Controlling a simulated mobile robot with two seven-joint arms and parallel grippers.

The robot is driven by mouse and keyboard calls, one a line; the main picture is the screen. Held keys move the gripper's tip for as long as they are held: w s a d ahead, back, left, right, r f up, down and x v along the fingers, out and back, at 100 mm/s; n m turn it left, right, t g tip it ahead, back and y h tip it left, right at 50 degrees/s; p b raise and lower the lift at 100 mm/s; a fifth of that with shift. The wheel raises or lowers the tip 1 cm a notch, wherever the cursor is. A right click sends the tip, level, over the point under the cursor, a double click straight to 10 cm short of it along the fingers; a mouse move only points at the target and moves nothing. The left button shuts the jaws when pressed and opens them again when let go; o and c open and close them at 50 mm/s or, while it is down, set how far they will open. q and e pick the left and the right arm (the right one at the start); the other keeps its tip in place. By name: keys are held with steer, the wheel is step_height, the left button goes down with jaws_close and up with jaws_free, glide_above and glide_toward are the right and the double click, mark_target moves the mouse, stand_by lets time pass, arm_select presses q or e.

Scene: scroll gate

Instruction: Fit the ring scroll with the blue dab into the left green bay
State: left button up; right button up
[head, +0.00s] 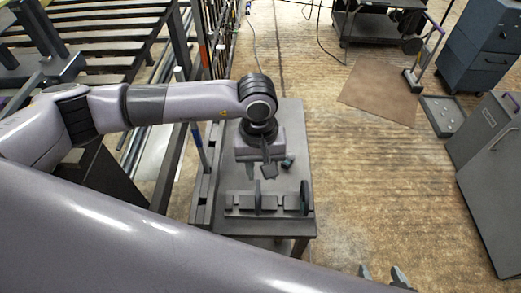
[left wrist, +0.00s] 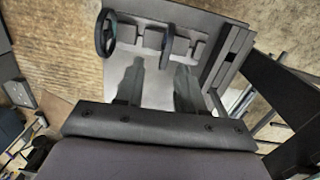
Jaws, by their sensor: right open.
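A grey rack (head: 238,205) lies along the near end of a small grey table (head: 291,125). Two dark ring-like pieces stand upright at it, one near the middle (head: 258,197) and one at the right end (head: 304,197). The left wrist view shows both, an open ring (left wrist: 105,32) and a narrower, edge-on one (left wrist: 168,42). I cannot make out a blue dab or a green bay. My left gripper (head: 262,168) points down above the table behind the rack, open and empty. My right gripper (head: 384,276) is open at the bottom edge.
A slatted frame and posts (head: 205,50) stand left of the table, close to my left arm. A brown mat (head: 380,88), a grey tray (head: 443,115), a dark cart (head: 380,22) and grey cabinets (head: 485,130) are to the right. The floor between is clear.

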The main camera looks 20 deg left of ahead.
mark_target(258, 188)
arm_select(q)
steer(key=shift+y, duration=0.3)
steer(key=f+b, duration=0.2)
steer(key=f, duration=0.1)
steer(key=a+f+b, duration=0.1)
steer(key=f+b, duration=0.1)
steer(key=f, duration=0.2)
steer(key=w+f+b, duration=0.1)
steer(key=f+b, duration=0.2)
steer(key=shift+w+a+f, duration=0.1)
steer(key=shift+a+f, duration=0.1)
steer(key=shift+f+b, duration=0.5)
steer(key=shift+b, duration=0.1)
jaws_close()
steer(key=shift+r, duration=0.1)
steer(key=shift+r, duration=0.15)
